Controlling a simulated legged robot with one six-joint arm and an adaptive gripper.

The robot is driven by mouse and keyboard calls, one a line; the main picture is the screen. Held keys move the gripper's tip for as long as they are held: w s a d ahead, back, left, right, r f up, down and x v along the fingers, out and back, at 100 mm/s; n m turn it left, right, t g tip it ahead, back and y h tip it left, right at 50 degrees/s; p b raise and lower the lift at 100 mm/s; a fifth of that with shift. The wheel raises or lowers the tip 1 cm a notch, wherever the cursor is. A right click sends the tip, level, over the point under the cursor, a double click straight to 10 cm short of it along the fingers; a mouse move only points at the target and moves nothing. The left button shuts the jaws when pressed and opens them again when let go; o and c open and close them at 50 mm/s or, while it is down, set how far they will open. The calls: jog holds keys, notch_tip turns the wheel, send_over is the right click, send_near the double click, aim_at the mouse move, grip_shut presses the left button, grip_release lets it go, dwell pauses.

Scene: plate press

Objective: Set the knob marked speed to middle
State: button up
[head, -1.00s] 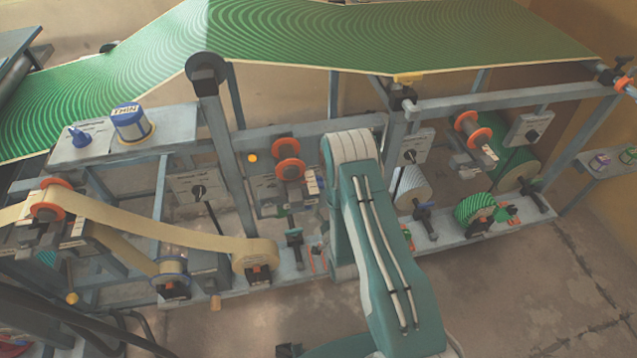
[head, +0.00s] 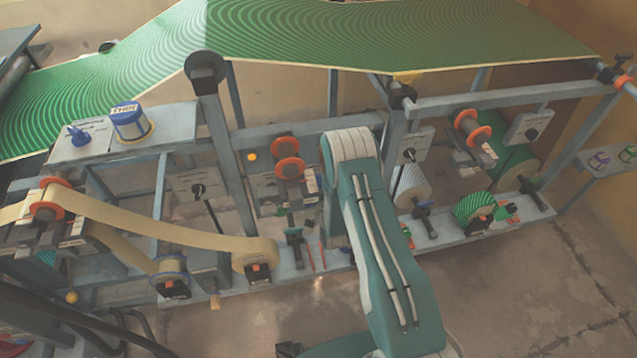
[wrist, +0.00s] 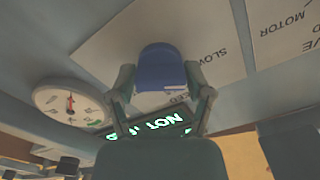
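The wrist view shows a blue knob (wrist: 161,70) on a pale label plate (wrist: 105,50) with the word SLOW and a partly hidden word ending in "ED". My gripper (wrist: 160,78) has one finger on each side of the knob, and both fingertips appear to touch its sides. The knob's pointer and exact setting are hard to make out. In the head view my arm hides my gripper and this knob.
Another label plate marked MOTOR (wrist: 285,25) is at the right. The head view shows the press frame with rollers and a green web (head: 300,35).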

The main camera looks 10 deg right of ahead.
jog(key=c, duration=0.3)
jog(key=shift+c, duration=0.2)
jog(key=shift+m, duration=0.3)
jog(key=m, duration=0.6)
jog(key=shift+d+f, duration=0.1)
jog(key=shift+d, duration=0.05)
jog(key=shift+f+m, duration=0.15)
jog(key=shift+m, duration=2.45)
jog(key=shift+d+f, duration=0.1)
jog(key=o, duration=1.2)
jog(key=shift+c, duration=0.2)
